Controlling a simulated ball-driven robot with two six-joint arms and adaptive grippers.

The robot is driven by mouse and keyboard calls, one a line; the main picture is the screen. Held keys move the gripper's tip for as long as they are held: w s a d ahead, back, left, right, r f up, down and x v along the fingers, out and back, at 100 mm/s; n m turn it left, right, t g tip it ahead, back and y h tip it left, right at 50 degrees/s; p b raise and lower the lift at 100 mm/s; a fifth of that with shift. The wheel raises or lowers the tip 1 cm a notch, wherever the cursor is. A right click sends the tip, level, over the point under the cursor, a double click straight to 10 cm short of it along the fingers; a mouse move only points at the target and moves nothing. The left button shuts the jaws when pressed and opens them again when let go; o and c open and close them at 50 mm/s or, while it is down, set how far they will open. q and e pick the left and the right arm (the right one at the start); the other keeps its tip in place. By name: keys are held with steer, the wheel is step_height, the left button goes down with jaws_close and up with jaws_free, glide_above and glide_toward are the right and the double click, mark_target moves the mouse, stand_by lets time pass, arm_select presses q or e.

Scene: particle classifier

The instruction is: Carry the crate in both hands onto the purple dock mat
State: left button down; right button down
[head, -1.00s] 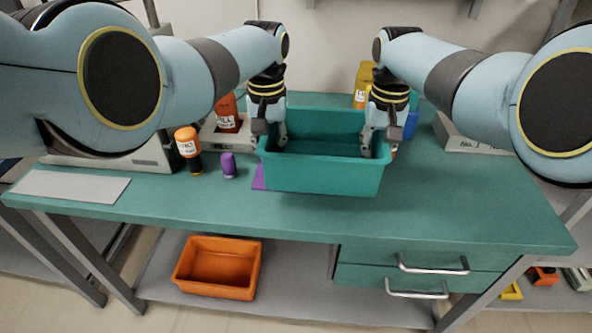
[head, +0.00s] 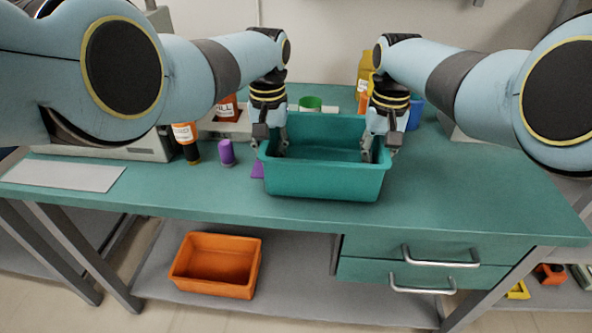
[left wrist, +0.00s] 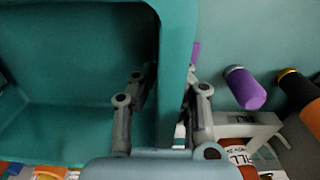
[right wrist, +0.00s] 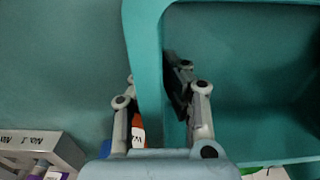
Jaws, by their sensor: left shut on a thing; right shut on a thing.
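The teal crate (head: 322,184) is empty and roughly level, between my two grippers at the middle of the bench. My left gripper (head: 271,148) is shut on its left wall, one finger inside and one outside, as the left wrist view shows on the crate (left wrist: 176,60). My right gripper (head: 380,148) is shut the same way on its right wall, also seen on the crate in the right wrist view (right wrist: 147,50). The purple dock mat (head: 257,170) shows only as a sliver left of the crate; the rest is hidden. Whether the crate's underside touches anything cannot be told.
A purple-capped bottle (head: 226,152) and an orange-topped dark bottle (head: 187,143) stand left of the crate. A green round thing (head: 310,103) and a blue container (head: 414,114) are behind it. The bench top (head: 460,190) is clear at right. An orange bin (head: 215,265) is on the lower shelf.

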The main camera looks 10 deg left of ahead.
arm_select(q)
steer(key=c, duration=1.9)
jaws_free()
steer(key=shift+f, duration=0.35)
arm_select(e)
steer(key=c, duration=1.9)
jaws_free()
steer(key=shift+f, duration=0.35)
arm_select(q)
steer(key=o, duration=0.4)
steer(key=shift+r, duration=0.1)
arm_select(e)
steer(key=o, duration=0.4)
steer(key=shift+r, duration=0.1)
arm_select(q)
steer(key=shift+o, duration=0.2)
arm_select(e)
steer(key=shift+o, duration=0.2)
arm_select(q)
step_height(320, 180, up, 12)
steer(key=shift+f, duration=0.1)
arm_select(e)
step_height(320, 180, up, 12)
